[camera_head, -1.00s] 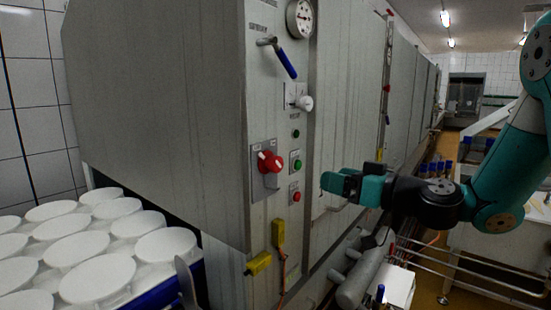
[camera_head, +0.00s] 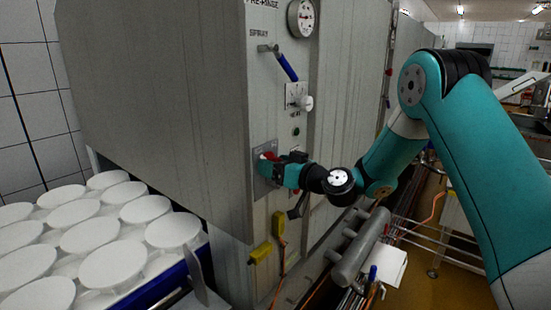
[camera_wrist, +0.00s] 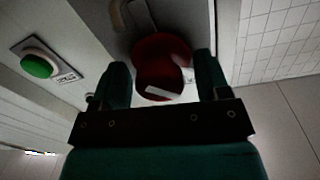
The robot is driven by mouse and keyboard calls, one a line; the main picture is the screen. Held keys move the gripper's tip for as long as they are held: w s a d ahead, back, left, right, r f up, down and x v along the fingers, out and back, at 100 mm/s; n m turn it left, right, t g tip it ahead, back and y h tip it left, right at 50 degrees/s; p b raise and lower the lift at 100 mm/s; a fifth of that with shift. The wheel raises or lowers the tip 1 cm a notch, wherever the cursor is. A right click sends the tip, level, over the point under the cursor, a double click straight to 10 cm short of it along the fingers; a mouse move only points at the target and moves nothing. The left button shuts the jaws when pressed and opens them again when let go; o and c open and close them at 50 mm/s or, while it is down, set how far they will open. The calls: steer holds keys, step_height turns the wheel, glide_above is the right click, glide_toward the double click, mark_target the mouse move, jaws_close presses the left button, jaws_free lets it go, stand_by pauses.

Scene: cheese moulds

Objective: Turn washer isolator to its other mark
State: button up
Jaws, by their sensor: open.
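The washer isolator is a red rotary knob (camera_wrist: 162,68) on a grey plate (camera_head: 264,155) on the machine's narrow front panel. In the head view only a bit of red shows, since my gripper (camera_head: 268,166) covers most of it. In the wrist view my gripper (camera_wrist: 163,85) is open, with one teal finger on each side of the red knob. A white mark shows on the knob between the fingers. I cannot tell whether the fingers touch it. The plate's marks are mostly hidden or dark.
A green button (camera_wrist: 38,66) sits beside the knob. Yellow connectors (camera_head: 278,224) hang below. White moulds (camera_head: 113,264) stand at left; pipes (camera_head: 359,250) run low at right.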

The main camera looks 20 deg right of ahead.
steer(key=c, duration=0.7)
steer(key=shift+c, duration=0.2)
